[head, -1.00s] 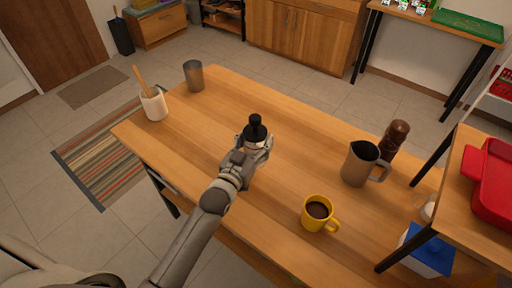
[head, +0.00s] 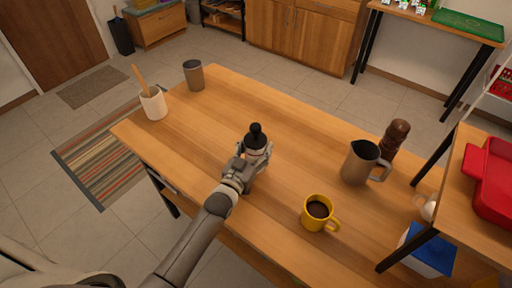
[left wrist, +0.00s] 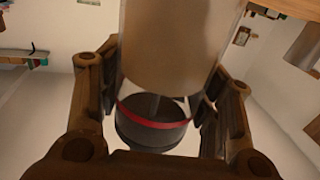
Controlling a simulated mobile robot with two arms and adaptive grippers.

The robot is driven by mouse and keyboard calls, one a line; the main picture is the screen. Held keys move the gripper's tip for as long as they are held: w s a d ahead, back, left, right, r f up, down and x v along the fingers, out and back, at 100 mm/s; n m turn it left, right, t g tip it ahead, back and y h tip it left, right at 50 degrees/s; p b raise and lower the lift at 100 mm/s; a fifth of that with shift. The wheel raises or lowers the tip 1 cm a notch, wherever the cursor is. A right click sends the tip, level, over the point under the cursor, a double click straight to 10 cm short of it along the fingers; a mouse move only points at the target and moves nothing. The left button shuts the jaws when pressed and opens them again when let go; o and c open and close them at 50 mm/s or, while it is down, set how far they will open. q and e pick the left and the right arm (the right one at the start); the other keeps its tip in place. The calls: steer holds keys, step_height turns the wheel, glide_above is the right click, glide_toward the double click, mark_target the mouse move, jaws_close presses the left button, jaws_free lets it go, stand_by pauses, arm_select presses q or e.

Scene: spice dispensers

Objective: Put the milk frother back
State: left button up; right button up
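My left gripper (head: 260,152) is closed around a small jar with a black knobbed top (head: 255,134), over the middle of the wooden table. In the left wrist view the jar (left wrist: 172,45) is clear with tan contents, a red ring and a dark cap, between both fingers. Whether it touches the table is unclear. A grey metal pitcher with a handle (head: 359,165) stands upright on the table to the right, apart from the gripper. I cannot tell for sure which of these is the milk frother. My right gripper is not in view.
On the table (head: 200,130) stand a yellow mug of dark drink (head: 317,212), a brown pepper mill (head: 396,138), a white utensil pot (head: 153,104) and a grey cup (head: 194,75). A raised shelf with a red tray (head: 490,185) blocks the right. The table's left-middle is clear.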

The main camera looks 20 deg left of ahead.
arm_select(q)
steer(key=o, duration=0.4)
steer(key=shift+r, duration=0.15)
steer(key=s, duration=0.4)
steer(key=s+a, duration=0.1)
steer(key=s, duration=0.3)
steer(key=s+b, duration=0.1)
steer(key=s, duration=0.3)
steer(key=shift+a, duration=0.4)
